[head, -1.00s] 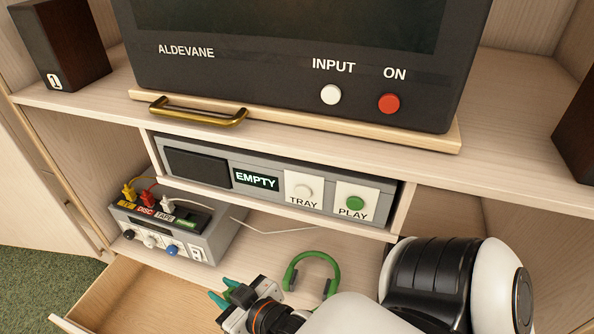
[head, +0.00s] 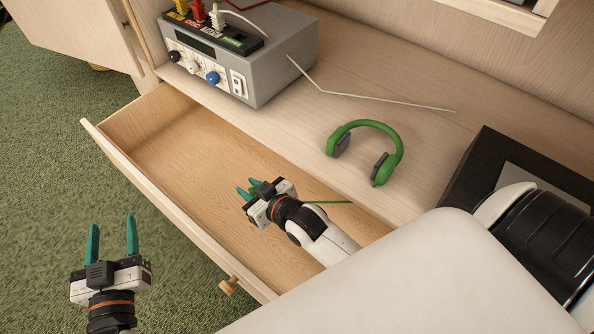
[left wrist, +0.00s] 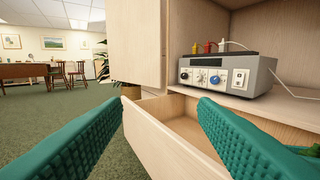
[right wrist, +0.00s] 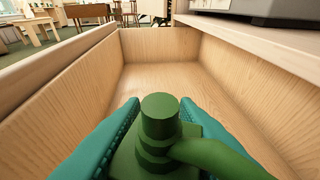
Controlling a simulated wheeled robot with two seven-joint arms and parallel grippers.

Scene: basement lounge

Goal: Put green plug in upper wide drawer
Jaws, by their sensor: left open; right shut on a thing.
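My right gripper (head: 249,187) is shut on the green plug (right wrist: 160,125). It holds the plug over the inside of the open wide drawer (head: 178,150). In the right wrist view the plug's round end and thick cord show between the fingers, with the bare drawer floor (right wrist: 160,75) beyond. In the head view the plug is mostly hidden by the fingers, and a thin green cord (head: 328,202) runs right from the wrist. My left gripper (head: 112,238) is open and empty, outside the drawer front, above the carpet.
A grey switch box (head: 245,75) with yellow, red and white plugs stands on the shelf behind the drawer. Green headphones (head: 368,140) lie on the same shelf, and a white cable (head: 380,100) crosses it. A wooden knob (head: 229,285) is on the drawer front. The drawer looks empty.

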